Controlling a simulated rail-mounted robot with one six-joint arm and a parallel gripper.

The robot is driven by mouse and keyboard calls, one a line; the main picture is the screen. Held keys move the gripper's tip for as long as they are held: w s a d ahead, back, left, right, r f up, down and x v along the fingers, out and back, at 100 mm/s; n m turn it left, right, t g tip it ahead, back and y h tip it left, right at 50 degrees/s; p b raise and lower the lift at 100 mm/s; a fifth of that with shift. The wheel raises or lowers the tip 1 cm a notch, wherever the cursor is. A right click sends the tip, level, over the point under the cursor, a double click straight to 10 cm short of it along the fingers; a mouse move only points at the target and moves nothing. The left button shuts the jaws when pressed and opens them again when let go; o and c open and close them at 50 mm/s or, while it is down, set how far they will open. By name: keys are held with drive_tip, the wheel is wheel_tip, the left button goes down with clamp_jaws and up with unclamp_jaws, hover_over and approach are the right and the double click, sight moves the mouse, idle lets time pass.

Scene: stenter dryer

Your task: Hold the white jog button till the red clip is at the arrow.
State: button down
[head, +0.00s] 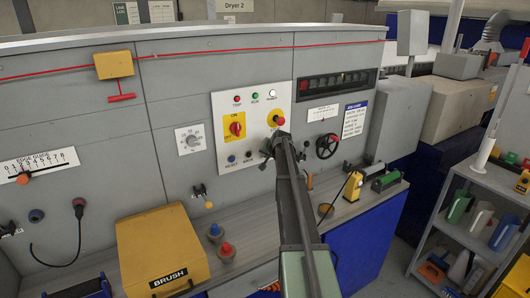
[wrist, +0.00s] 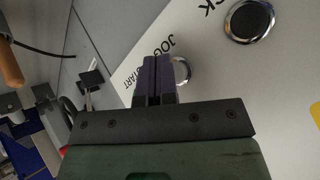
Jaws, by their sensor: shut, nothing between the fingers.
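My gripper (head: 268,148) is at the lower right of the light control panel (head: 222,110), fingers pointing at its face. In the wrist view its two dark fingers (wrist: 153,62) are shut together with nothing between them. The jog button (wrist: 184,70) shows there only as part of a chrome ring beside and behind the fingers, next to the JOG label (wrist: 172,42). The fingers hide most of it, and I cannot tell whether they touch or press it. In the head view the arm hides it. I cannot make out the red clip or the arrow.
A red emergency button (head: 278,119) sits just above the gripper, with a red-yellow rotary switch (head: 236,128) to its left. A black button (wrist: 248,21) is close by. A dark display window (head: 338,85) and a handwheel (head: 327,146) are to the right. A yellow BRUSH box (head: 160,245) stands below.

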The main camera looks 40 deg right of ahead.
drive_tip(key=shift+w, duration=0.45)
idle(3.2)
drive_tip(key=shift+s, duration=0.2)
idle(2.1)
drive_tip(key=shift+s, duration=0.65)
drive_tip(key=shift+s+a, duration=0.15)
drive_tip(key=shift+s, duration=1.1)
drive_tip(key=shift+s+a, duration=0.15)
drive_tip(key=shift+s, duration=1.1)
